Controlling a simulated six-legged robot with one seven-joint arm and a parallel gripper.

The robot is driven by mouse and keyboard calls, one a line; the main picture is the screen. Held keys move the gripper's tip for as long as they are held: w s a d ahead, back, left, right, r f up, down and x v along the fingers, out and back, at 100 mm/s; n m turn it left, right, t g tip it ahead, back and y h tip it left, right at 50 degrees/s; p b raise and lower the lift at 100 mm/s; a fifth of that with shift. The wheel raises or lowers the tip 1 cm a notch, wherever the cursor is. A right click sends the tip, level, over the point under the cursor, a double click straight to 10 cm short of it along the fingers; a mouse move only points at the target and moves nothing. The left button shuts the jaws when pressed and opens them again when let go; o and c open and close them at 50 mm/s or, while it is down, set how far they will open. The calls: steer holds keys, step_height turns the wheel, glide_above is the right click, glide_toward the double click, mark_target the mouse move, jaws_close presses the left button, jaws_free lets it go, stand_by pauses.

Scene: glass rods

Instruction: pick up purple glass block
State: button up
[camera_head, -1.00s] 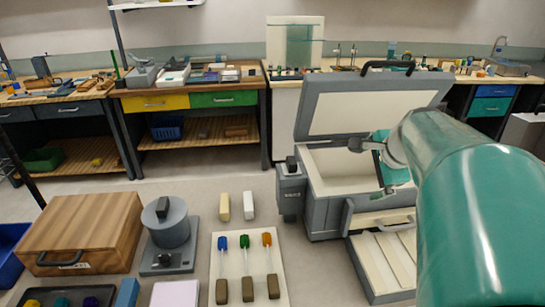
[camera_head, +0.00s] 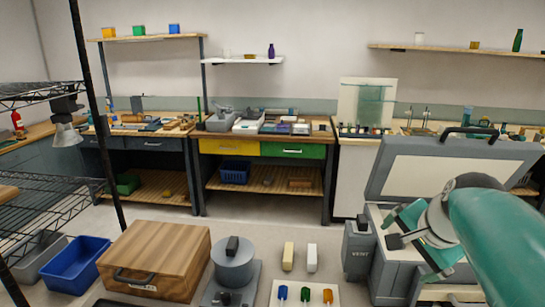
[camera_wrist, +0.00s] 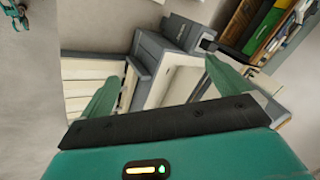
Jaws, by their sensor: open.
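I cannot make out a purple glass block for certain in either view. A small purple bottle-like piece (camera_head: 271,51) stands on the white wall shelf, but its shape does not read as a block. My gripper (camera_wrist: 160,80) has its two green fingers spread, with nothing seen held between them. In the head view my gripper (camera_head: 418,240) hangs in front of the open grey kiln box (camera_head: 387,268), far from the benches and shelves.
A wooden case (camera_head: 160,255), a grey round device (camera_head: 234,262) and two small blocks stand in front. Blue bin (camera_head: 75,264) and wire rack (camera_head: 45,205) are at left. The workbench (camera_head: 265,148) holds trays and tools. Coloured glass blocks (camera_head: 139,31) sit on the upper shelf.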

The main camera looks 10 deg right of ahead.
steer(key=s+a+f+n, duration=0.2)
steer(key=a+n, duration=0.4)
steer(key=a, duration=0.3)
steer(key=shift+s+f, duration=0.3)
steer(key=shift+f, duration=0.05)
steer(key=s+a+f+n, duration=0.1)
steer(key=s+a+n, duration=0.1)
steer(key=s+a+f+n, duration=0.1)
steer(key=a+f+n, duration=0.1)
steer(key=a+n, duration=0.1)
steer(key=s+a+f+n, duration=0.1)
steer(key=s+a+n, duration=0.1)
steer(key=a, duration=0.1)
steer(key=shift+s+f+n+g+y, duration=0.2)
steer(key=shift+s+n+g+y, duration=0.1)
steer(key=shift+n+g+y, duration=0.1)
steer(key=shift+c, duration=0.7)
steer(key=shift+s+f, duration=0.15)
steer(key=c, duration=0.3)
steer(key=shift+n, duration=0.3)
steer(key=shift+c, duration=1.4)
